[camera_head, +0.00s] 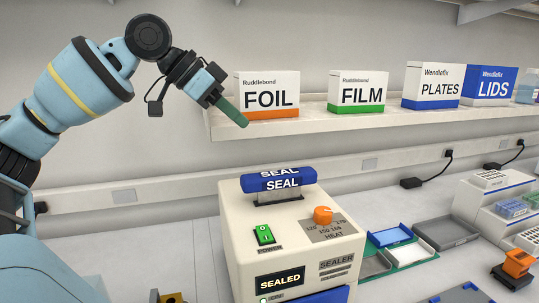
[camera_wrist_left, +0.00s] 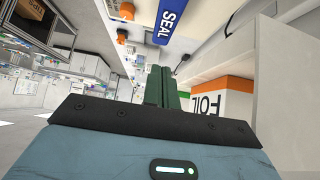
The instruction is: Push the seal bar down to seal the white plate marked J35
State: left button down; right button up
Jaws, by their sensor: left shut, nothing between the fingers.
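The sealer (camera_head: 250,225) is a cream box with a blue seal bar (camera_head: 278,180) marked SEAL across its top on a short post. Its small display (camera_head: 280,279) reads SEALED. My left gripper (camera_head: 238,119) has green fingers, shut with nothing between them, above and to the left of the seal bar and apart from it. In the left wrist view the closed fingers (camera_wrist_left: 168,70) point towards the sealer, and the seal bar (camera_wrist_left: 168,20) shows at the top. I see no white plate marked J35. My right gripper is not in view.
A shelf (camera_head: 310,125) behind holds the FOIL box (camera_head: 268,95), close to my left gripper, and the FILM box (camera_head: 357,92). The sealer has a green power switch (camera_head: 264,234) and an orange heat knob (camera_head: 323,215). Trays (camera_head: 447,232) stand on the bench to the right.

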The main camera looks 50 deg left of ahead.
aim_at(283, 173)
pick_arm(q)
jog(key=shift+a+r, duration=0.1)
jog(key=shift+r, duration=0.25)
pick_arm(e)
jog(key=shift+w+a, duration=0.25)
